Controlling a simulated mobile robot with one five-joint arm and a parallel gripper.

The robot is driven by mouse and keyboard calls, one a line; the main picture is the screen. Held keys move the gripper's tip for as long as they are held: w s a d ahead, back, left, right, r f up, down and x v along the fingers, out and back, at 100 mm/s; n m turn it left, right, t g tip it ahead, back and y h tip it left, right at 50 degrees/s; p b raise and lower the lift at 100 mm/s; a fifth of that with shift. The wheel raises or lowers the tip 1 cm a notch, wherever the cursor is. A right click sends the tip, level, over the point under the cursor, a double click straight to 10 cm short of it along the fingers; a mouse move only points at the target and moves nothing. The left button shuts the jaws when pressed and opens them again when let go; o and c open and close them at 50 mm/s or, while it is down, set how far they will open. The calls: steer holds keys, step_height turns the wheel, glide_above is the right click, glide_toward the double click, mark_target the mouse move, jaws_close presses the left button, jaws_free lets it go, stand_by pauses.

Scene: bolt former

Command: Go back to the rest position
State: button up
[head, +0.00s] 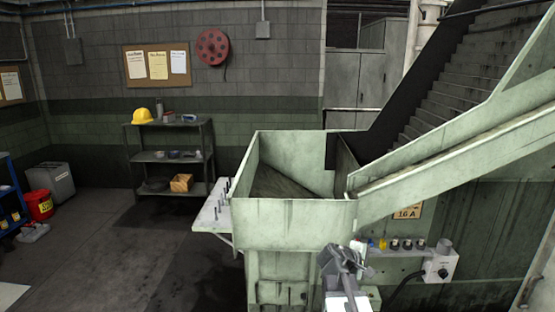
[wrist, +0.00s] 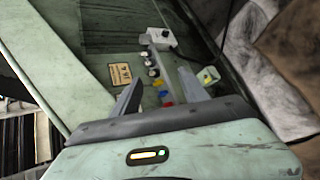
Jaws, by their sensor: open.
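My gripper (head: 362,258) is in front of the pale green machine, low and right of centre in the head view. In the wrist view its two grey fingers (wrist: 161,75) stand well apart, with nothing between them. Beyond the fingers is the machine's control strip (wrist: 152,62), with red, yellow, blue and dark knobs; the strip also shows to the right of my gripper in the head view (head: 402,253). The gripper appears apart from the knobs, but the exact gap cannot be told.
The machine's hopper (head: 295,222) rises behind my gripper, with a sloping chute (head: 450,150) to the right. A side shelf (head: 212,215) holds several upright bolts. A grey switch box (head: 440,268) sits right of the knobs. Open floor (head: 120,255) lies left.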

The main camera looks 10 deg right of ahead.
steer(key=s+a+f+m+g+y, duration=0.1)
steer(key=a+f+m+y, duration=0.2)
steer(key=a, duration=0.8)
steer(key=s+a+f+y, duration=0.25)
steer(key=a+f, duration=0.35)
steer(key=a, duration=0.4)
steer(key=s+a+f+m+g+y, duration=0.2)
steer(key=s+a+y, duration=0.4)
steer(key=a, duration=0.4)
steer(key=m+g, duration=0.1)
steer(key=m, duration=0.1)
steer(key=shift+s+a+f+m, duration=0.25)
steer(key=shift+a+f+m, duration=0.1)
steer(key=shift+a+m, duration=0.05)
